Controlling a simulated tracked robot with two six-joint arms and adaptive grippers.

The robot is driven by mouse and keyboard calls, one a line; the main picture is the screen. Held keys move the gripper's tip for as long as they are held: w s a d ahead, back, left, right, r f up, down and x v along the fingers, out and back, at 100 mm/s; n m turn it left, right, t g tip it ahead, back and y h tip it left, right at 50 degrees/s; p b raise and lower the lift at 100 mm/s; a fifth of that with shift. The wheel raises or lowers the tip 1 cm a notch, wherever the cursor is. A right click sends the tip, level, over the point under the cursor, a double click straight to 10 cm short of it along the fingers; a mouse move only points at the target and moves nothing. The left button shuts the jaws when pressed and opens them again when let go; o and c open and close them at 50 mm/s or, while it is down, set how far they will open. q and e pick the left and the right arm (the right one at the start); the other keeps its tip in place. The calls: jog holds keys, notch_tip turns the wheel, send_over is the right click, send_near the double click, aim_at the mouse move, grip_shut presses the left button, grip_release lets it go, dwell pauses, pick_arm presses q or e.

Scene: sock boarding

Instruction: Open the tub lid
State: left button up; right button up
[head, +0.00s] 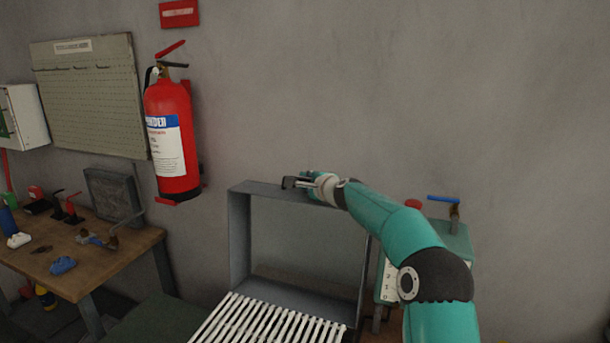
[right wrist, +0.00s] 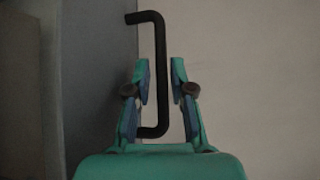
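The tub lid (head: 240,240) is a grey, shallow metal box shape standing upright, tilted up behind a row of white slats (head: 268,322). A black bent handle (right wrist: 160,60) sits at the lid's top edge; it shows small in the head view (head: 288,182). My right gripper (head: 306,183) is at that top edge. In the right wrist view its fingers (right wrist: 161,82) stand on both sides of the handle, with a narrow gap on each side, so it looks open around it. My left gripper is out of view. The tub body below the slats is cut off.
A wooden workbench (head: 70,265) with small tools stands at left. A red fire extinguisher (head: 172,135) hangs on the wall left of the lid. A green box with a blue-handled valve (head: 443,199) is behind my right arm. The wall above the lid is clear.

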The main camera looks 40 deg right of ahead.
jog(key=shift+w+d+f, duration=0.2)
jog(key=shift+w, duration=0.4)
jog(key=shift+c, duration=0.4)
grip_shut()
